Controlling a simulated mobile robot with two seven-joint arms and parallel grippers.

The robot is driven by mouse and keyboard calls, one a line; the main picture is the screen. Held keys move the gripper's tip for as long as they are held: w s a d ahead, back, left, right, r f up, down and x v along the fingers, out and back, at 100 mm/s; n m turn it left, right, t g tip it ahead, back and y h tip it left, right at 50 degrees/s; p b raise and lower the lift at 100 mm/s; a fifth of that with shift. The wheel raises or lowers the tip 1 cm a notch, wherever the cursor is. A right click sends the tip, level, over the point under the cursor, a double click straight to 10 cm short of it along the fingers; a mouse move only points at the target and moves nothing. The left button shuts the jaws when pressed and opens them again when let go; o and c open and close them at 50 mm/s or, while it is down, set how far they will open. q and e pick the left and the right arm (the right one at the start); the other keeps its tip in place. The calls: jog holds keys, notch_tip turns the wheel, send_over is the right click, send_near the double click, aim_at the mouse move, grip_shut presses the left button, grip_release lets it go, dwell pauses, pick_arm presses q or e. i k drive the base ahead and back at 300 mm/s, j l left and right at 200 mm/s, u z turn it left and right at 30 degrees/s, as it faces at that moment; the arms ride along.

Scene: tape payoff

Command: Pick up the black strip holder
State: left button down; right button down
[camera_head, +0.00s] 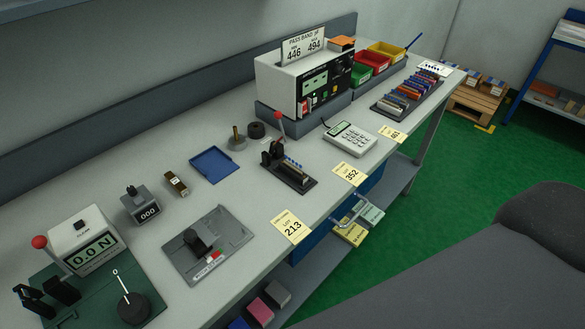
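A long black holder (296,184) lies on the bench near its middle, with a row of small pale and blue parts along it. A black lever mechanism with a red knob (279,116) stands at its far left end. It best matches the black strip holder, though I cannot tell for certain. A grey plate (232,226) with a black block (203,246) and a small red-and-white label lies nearer, to its left. Neither of my grippers can be made out, and nothing is seen touching the holder.
A blue tray (214,165), calculator (350,138) and white tester (290,85) surround the holder. A green-based gauge (88,250) stands at lower left. A dark rack of coloured strips (408,95) and open bins (386,52) are farther right. Yellow lot cards (291,226) line the front edge.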

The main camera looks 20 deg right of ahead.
aim_at(296, 174)
jog(key=l+u, duration=0.3)
jog(key=u, duration=0.15)
jog(key=l+u, duration=0.3)
jog(key=u, duration=0.15)
jog(key=k+l+u, duration=0.15)
jog(key=l, duration=0.3)
jog(key=l+u, duration=0.2)
jog(key=l, duration=0.25)
jog(key=k+l, duration=0.15)
jog(key=l, duration=0.25)
jog(key=k+l, duration=0.15)
jog(key=l, duration=0.25)
jog(key=k+l+u, duration=0.1)
jog(key=l, duration=0.3)
jog(key=k+l, duration=0.2)
jog(key=l, duration=0.2)
jog(key=k+l, duration=0.15)
jog(key=l, duration=0.2)
jog(key=k+l+u, duration=0.1)
jog(key=l, duration=0.3)
jog(key=k, duration=0.05)
